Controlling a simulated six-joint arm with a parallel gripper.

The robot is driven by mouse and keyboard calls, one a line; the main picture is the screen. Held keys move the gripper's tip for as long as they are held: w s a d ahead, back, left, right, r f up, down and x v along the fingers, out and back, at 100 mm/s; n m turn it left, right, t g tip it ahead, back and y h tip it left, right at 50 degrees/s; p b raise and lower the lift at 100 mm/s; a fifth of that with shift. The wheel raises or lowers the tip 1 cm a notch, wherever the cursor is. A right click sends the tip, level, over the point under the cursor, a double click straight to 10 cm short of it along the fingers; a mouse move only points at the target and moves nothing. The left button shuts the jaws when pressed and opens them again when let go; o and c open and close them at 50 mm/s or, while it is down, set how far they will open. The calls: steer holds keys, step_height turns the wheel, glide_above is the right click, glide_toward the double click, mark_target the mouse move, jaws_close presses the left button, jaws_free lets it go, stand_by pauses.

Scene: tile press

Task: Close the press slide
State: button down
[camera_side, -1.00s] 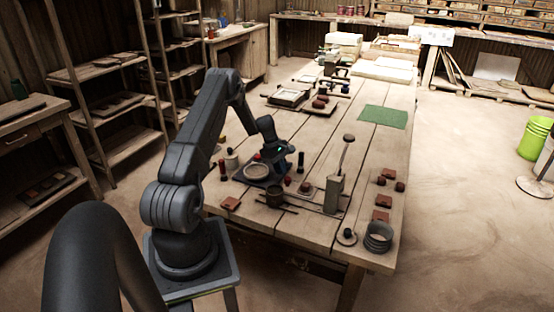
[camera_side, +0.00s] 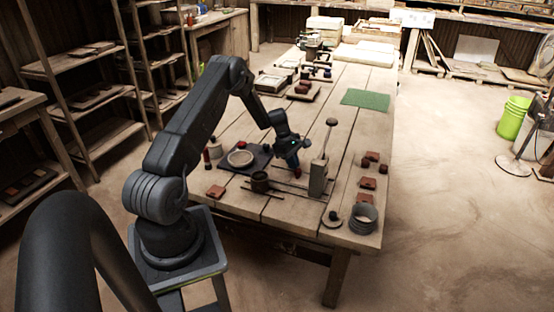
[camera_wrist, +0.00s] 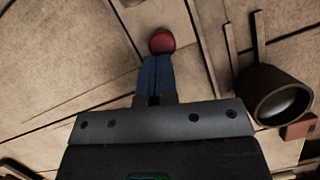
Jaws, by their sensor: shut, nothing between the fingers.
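The press has a grey upright block (camera_side: 318,180) with a tall lever, and thin rails run left from it along the table. A dark round cup (camera_side: 260,183) sits at the rails, and it also shows at the right of the wrist view (camera_wrist: 268,88). A red ball knob (camera_wrist: 162,41) is right at the tips of my gripper (camera_wrist: 157,60) in the wrist view. Whether the fingertips touch the knob cannot be told.
A dark plate with a round pale disc (camera_side: 240,158) lies left of my gripper. Several reddish tiles (camera_side: 367,183) and a ribbed grey pot (camera_side: 363,218) are at the right front. A green mat (camera_side: 365,99) lies farther back, with clear wood in front of it.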

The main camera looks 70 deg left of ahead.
steer(key=shift+w+d+f, duration=0.1)
steer(key=shift+w+d, duration=0.25)
steer(key=shift+d, duration=0.05)
steer(key=v, duration=1)
steer(key=s+d+r+m+y, duration=0.3)
steer(key=d+r+m, duration=0.9)
steer(key=d+r, duration=0.9)
steer(key=s+d+r+m+t, duration=0.3)
steer(key=s+d+m, duration=0.9)
steer(key=s+d, duration=0.3)
steer(key=s, duration=0.3)
steer(key=shift+s+d+y, duration=0.2)
steer(key=shift+d+y, duration=0.1)
steer(key=shift+y, duration=0.1)
